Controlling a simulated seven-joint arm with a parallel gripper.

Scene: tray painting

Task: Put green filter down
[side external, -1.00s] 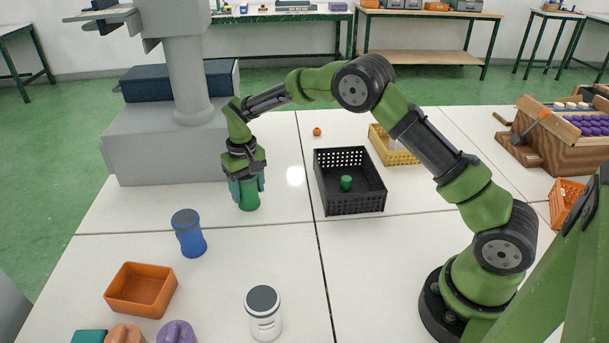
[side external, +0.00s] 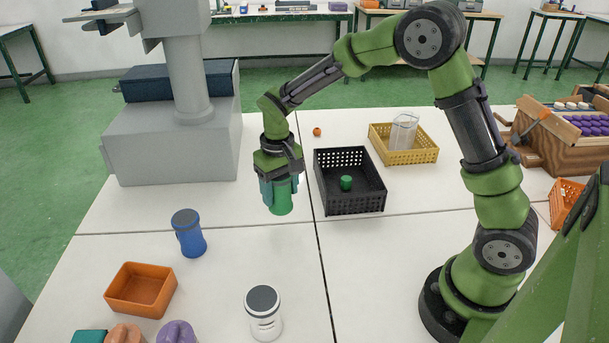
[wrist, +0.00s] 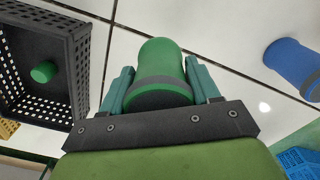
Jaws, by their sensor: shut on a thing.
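My gripper (side external: 281,190) is shut on the green filter (side external: 282,204), a green cylinder whose lower end sticks out below the teal fingers. It appears upright and held above the white table, just left of the black crate. In the wrist view the green filter (wrist: 162,62), with a grey band, sits between the two fingers of my gripper (wrist: 161,88). Its upper part is hidden by the gripper in the side view.
The black crate (side external: 350,204) holds a small green piece (side external: 346,183). A blue cylinder (side external: 189,235), an orange bin (side external: 140,308) and a white grey-topped cylinder (side external: 263,322) stand toward the front. A yellow basket (side external: 407,157) is behind. Table left of the black crate is clear.

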